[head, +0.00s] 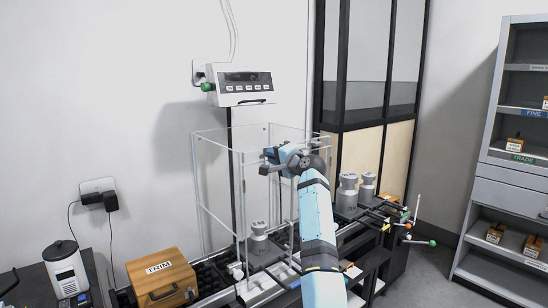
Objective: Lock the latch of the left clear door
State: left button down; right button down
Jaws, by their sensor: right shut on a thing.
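The clear case (196,180) stands on the table against the wall, with see-through walls and thin pale frame edges. Its left clear door shows only as faint edges, and I cannot make out its latch. My right gripper (268,162) is at the upper part of the case, in front of its right half. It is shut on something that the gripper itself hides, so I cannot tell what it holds. A grey weight (258,240) marked 5 kg stands inside the case, low down. My left gripper is not in view.
A white display unit (241,86) hangs on the wall above the case. A wooden TRIM box (161,279) stands to its left. Two metal weights (347,194) stand to its right. A shelf unit (490,190) is at far right, with open floor before it.

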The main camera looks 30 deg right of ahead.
jog(key=shift+n, duration=7.6)
jog(key=c, duration=1.1)
grip_release()
